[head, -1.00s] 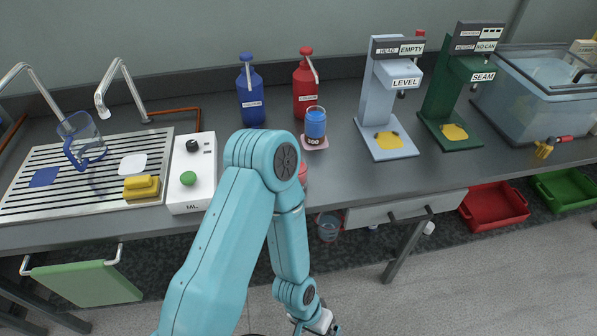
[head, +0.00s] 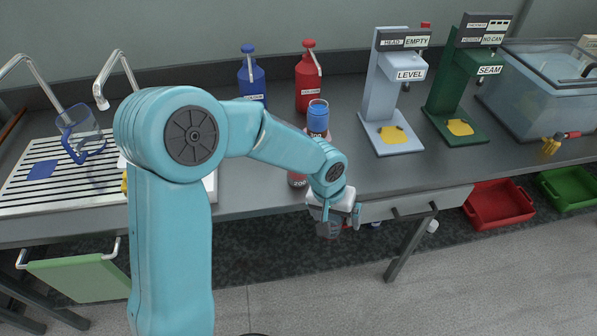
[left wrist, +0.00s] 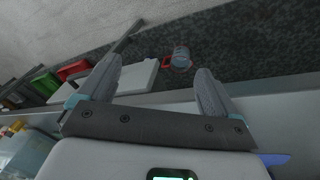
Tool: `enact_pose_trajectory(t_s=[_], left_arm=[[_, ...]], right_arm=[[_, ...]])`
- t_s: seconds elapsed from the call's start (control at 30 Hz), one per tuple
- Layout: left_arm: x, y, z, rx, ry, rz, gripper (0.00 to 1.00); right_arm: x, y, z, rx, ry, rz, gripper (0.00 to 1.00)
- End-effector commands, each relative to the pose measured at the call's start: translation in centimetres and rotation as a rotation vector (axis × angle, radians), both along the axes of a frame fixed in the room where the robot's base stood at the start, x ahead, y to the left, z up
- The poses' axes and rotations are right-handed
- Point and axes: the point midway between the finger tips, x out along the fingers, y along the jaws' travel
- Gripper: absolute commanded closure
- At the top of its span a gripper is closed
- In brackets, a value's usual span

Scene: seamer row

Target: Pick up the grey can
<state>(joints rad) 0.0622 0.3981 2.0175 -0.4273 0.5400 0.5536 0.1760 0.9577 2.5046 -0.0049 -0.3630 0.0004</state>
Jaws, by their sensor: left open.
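No plainly grey can stands out. A pale grey-blue see-through vessel with a red ring (left wrist: 180,60) shows beyond my fingertips in the left wrist view. It also shows below the counter front in the head view (head: 326,229), partly behind my gripper; I cannot tell whether it is the can. My left gripper (head: 341,219) is open at the counter's front edge, pointing down. In the left wrist view its jaws (left wrist: 158,76) are apart with nothing between them. My right gripper is not in view.
A blue vessel (head: 318,119) and a small reddish vessel (head: 297,180) stand near my arm on the counter (head: 255,185). Blue (head: 251,82) and red (head: 307,87) pump bottles stand behind. The LEVEL (head: 378,95) and SEAM (head: 448,95) machines are right.

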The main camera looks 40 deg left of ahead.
Motion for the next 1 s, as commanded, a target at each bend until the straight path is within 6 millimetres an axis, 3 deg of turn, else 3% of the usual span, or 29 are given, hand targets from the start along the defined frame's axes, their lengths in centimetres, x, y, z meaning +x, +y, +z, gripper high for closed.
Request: enact_pose_trajectory(t_s=[0.03, 0.13, 0.2, 0.3, 0.4, 0.8, 1.0], left_arm=[[1.2, 2.5, 4.1, 0.060, -0.045, 0.064, 0.08], [1.2, 7.0, 11.1, 0.166, -0.088, 0.213, 0.08], [0.5, 9.2, 14.6, 0.213, -0.110, 0.300, 0.08], [-0.3, 10.9, 17.2, 0.250, -0.125, 0.376, 0.08], [-0.5, 11.7, 17.2, 0.261, -0.123, 0.400, 0.08], [2.2, 13.7, 9.0, 0.259, -0.120, 0.398, 0.08], [2.8, 14.0, 7.6, 0.259, -0.123, 0.395, 0.08]], right_arm=[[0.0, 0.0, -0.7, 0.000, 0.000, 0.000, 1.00], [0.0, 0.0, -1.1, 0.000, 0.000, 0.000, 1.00], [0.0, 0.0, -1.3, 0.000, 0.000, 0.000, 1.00], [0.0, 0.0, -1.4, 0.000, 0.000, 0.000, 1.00], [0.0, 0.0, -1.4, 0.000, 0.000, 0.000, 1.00], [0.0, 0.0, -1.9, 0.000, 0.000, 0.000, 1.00], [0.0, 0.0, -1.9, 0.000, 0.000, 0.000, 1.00]])
